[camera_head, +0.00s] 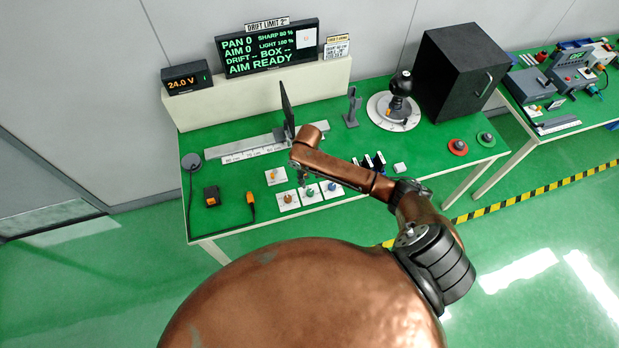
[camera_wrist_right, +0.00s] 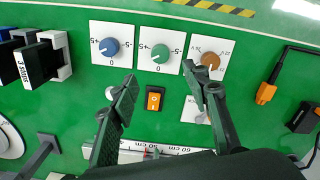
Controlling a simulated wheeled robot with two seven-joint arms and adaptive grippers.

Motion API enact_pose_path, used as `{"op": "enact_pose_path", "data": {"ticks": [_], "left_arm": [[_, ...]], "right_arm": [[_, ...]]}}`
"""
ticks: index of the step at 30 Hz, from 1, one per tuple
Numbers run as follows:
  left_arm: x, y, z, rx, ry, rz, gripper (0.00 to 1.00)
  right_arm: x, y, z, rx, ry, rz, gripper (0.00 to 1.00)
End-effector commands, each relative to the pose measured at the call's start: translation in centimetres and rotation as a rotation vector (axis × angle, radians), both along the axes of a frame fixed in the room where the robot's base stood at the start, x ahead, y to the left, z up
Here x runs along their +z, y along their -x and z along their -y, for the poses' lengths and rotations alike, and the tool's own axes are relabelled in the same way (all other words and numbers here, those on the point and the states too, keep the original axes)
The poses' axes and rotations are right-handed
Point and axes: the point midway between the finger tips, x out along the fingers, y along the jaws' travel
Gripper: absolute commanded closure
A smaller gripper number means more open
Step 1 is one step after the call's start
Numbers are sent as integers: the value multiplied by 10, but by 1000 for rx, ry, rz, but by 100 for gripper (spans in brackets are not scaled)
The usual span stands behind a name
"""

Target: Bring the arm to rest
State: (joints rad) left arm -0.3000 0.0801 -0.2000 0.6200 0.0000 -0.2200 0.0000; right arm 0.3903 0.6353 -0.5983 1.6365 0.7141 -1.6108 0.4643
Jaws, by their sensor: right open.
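My right arm (camera_head: 345,173) is copper-coloured and reaches out over the green bench. My right gripper (camera_head: 304,180) hangs small and partly hidden below its end, near three dials on white plates. In the right wrist view the gripper (camera_wrist_right: 159,74) is open, with its two dark fingers apart and nothing between their tips. The blue dial (camera_wrist_right: 109,47), green dial (camera_wrist_right: 160,53) and brown dial (camera_wrist_right: 209,61) lie beyond the fingertips. An orange rocker switch (camera_wrist_right: 154,100) shows between the fingers. My left gripper is not in view.
A lit display (camera_head: 268,50) reads AIM READY. A ruler rail (camera_head: 240,150) with an upright dark panel (camera_head: 288,108) lies behind the gripper. A joystick-like device (camera_head: 398,100) and black box (camera_head: 460,72) stand right. An orange-ended cable (camera_head: 251,198) lies left of the dials.

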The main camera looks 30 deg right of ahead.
Motion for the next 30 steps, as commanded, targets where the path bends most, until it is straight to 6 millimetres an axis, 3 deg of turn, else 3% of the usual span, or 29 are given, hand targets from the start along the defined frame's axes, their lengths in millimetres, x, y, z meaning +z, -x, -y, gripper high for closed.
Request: {"op": "enact_pose_path", "data": {"ticks": [18,20,25,30], "left_arm": [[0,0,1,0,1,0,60],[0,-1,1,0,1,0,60],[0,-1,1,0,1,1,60],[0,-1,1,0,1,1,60]], "right_arm": [[-3,6,-6,10,-10,2,57],[-8,16,-15,25,-27,8,57],[-20,67,-54,84,-107,67,57],[-9,124,-65,75,-159,171,57]]}}
